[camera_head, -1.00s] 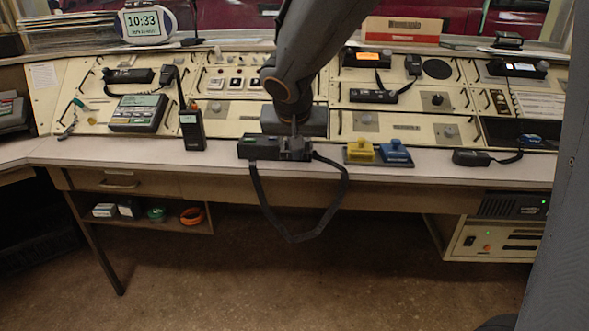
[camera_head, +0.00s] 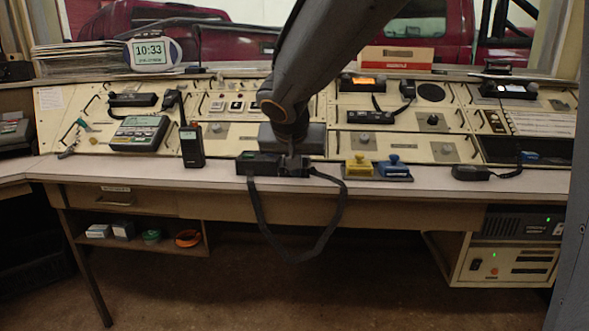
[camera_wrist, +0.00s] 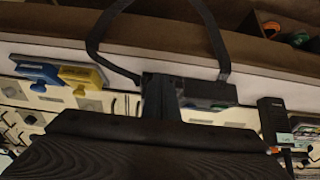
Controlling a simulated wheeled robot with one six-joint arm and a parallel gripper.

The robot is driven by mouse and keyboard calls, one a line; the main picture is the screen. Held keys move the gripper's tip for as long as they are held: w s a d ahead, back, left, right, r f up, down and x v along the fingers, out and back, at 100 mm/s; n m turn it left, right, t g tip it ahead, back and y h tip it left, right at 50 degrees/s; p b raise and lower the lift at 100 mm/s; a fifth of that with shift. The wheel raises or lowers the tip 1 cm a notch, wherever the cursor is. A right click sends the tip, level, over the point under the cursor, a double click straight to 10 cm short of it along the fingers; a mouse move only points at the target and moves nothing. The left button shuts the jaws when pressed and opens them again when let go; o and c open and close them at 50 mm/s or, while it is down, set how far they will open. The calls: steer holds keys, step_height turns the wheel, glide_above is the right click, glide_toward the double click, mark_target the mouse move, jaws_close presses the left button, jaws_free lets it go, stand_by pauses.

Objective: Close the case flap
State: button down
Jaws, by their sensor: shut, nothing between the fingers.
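A small black case (camera_head: 262,164) with a long strap (camera_head: 342,205) lies at the front edge of the desk, its strap hanging in a loop below. My gripper (camera_head: 291,163) is shut and empty, pointing down at the right part of the case. It looks in contact with that part or very near it. In the wrist view, my gripper (camera_wrist: 161,88) overlaps one end of the case (camera_wrist: 208,92). The flap cannot be told apart clearly from the dark case and gripper, so its angle is uncertain.
A handheld radio (camera_head: 191,147) stands left of the case. A yellow stamp-like object (camera_head: 360,167) and a blue one (camera_head: 393,168) sit close on the right. A black handset (camera_head: 470,173) lies farther right. The console panels rise behind.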

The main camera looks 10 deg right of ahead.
steer(key=shift+d+f, duration=0.1)
steer(key=shift+f, duration=0.5)
steer(key=shift+w+d+f, duration=0.15)
steer(key=shift+w+f, duration=0.1)
steer(key=shift+w, duration=0.25)
steer(key=shift+w+d+f, duration=0.15)
steer(key=shift+w+f, duration=0.1)
steer(key=shift+w, duration=0.25)
steer(key=r+p, duration=0.1)
steer(key=r, duration=0.2)
steer(key=r+p, duration=0.1)
steer(key=r, duration=0.1)
steer(key=shift+s+p, duration=0.35)
steer(key=s+a+f+n+g+y+b, duration=0.1)
steer(key=s+a+f+n+g, duration=0.35)
steer(key=s, duration=0.65)
steer(key=s+a+f+n+g+y, duration=0.1)
steer(key=s+a+f+n, duration=0.1)
steer(key=s+a+f, duration=0.7)
steer(key=s+a+f+n+g+y+b, duration=0.1)
steer(key=s+a+f+n+g, duration=0.25)
steer(key=s, duration=1.05)
steer(key=d+r+m+t+p, duration=0.1)
steer(key=d+r+m+p, duration=0.5)
steer(key=d+r+p, duration=1.4)
step_height(320, 180, up, 2)
steer(key=p, duration=0.6)
steer(key=shift+m+p, duration=0.3)
steer(key=shift+p, duration=0.05)
